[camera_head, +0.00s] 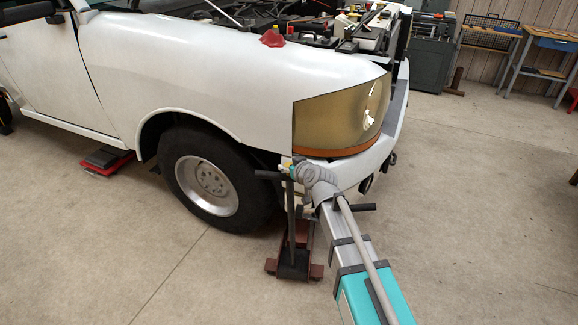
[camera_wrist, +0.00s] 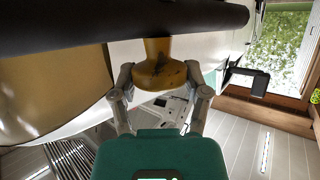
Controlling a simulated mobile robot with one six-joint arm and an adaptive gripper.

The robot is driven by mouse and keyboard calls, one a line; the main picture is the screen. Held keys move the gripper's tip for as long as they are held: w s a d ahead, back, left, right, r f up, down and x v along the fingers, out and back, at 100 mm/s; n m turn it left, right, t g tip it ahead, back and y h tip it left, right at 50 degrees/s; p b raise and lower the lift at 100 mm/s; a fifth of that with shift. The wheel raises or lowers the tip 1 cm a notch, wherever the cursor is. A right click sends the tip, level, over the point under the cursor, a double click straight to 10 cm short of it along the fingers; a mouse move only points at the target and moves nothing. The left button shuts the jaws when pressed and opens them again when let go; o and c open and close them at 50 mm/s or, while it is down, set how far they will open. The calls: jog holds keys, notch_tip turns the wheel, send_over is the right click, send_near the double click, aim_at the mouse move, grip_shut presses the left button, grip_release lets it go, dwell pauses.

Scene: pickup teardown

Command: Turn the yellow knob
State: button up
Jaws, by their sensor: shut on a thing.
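The yellow knob (camera_wrist: 158,68) hangs just below a thick dark bar (camera_wrist: 90,27) in the wrist view, with dark scuffs on its wide end. My gripper (camera_wrist: 160,80) has one finger on each side of the knob and is shut on it. In the head view my gripper (camera_head: 300,172) is at the top of the black upright handle (camera_head: 291,215) of a red-brown floor jack (camera_head: 293,263), in front of the truck's front corner. The knob is small there and mostly hidden by my gripper.
The white truck (camera_head: 215,75) stands close behind the handle, with its headlight (camera_head: 335,122) and bumper near my gripper. A front wheel (camera_head: 207,185) is to the left. A red cloth (camera_head: 272,38) lies on the fender edge. The concrete floor at the front and right is clear.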

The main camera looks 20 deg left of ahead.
jog(key=shift+m+t+h, duration=1.4)
jog(key=shift+m+h, duration=0.6)
jog(key=shift+m+t+h, duration=0.6)
jog(key=shift+m+h, duration=1.3)
jog(key=shift+h, duration=0.2)
jog(key=o, duration=1.1)
jog(key=shift+o, duration=0.2)
jog(key=shift+s, duration=0.1)
